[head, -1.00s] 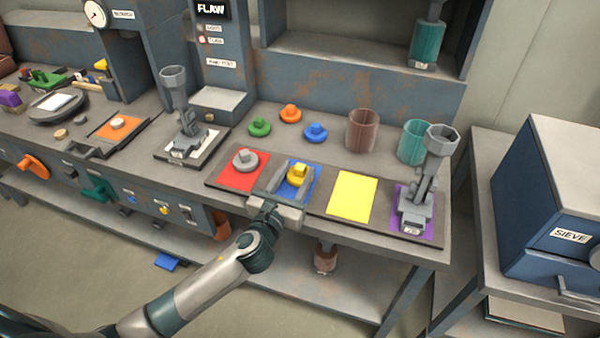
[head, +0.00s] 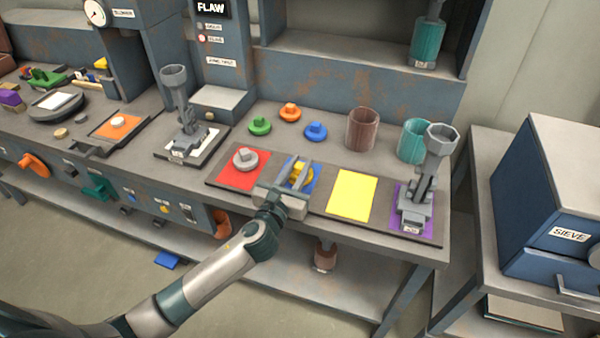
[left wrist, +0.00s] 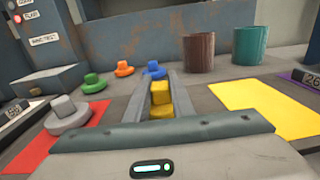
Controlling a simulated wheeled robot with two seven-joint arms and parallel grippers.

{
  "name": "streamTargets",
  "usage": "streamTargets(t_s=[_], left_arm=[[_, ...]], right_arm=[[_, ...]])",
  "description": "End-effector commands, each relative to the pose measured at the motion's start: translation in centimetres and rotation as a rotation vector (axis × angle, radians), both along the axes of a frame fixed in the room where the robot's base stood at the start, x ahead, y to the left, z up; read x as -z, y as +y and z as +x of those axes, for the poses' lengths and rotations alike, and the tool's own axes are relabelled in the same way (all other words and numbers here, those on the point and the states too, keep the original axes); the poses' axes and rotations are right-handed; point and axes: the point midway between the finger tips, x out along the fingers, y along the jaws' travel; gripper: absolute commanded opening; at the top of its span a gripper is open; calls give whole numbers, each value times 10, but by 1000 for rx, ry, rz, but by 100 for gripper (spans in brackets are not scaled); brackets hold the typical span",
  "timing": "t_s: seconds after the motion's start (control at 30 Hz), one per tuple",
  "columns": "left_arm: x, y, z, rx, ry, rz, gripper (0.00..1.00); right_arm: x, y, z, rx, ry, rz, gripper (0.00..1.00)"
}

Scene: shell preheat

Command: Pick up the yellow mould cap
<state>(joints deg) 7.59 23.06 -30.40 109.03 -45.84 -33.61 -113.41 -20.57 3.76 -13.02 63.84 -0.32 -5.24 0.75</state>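The yellow mould cap (head: 299,172) is over the blue square (head: 314,178) on the dark mat. My left gripper (head: 298,163) has come in from the front with one finger on each side of the cap's knob. In the left wrist view the yellow cap (left wrist: 160,93) sits between the two fingers (left wrist: 158,80), which look closed against it. The fingers and palm hide part of its base. I cannot tell whether it is lifted off the square. My right gripper is not in view.
A grey cap (head: 245,159) sits on the red square to the left. The yellow square (head: 352,196) to the right is bare. Green (head: 260,126), orange (head: 290,112) and blue (head: 315,131) caps stand behind, with brown (head: 362,130) and teal (head: 412,142) cups further right.

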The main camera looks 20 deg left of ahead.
Motion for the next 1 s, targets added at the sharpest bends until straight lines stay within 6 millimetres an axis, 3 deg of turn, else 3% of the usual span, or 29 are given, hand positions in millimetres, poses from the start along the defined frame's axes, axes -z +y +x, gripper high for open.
streamTargets(t_s=[0.37, 0.63, 1.0], left_arm=[[-8, 0, 0, -1, -2, 1, 0], [-44, 0, 1, 2, -6, 2, 0], [-84, -60, -37, 3, -3, -5, 0]], right_arm=[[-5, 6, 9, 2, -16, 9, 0], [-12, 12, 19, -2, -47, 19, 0], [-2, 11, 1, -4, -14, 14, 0]])
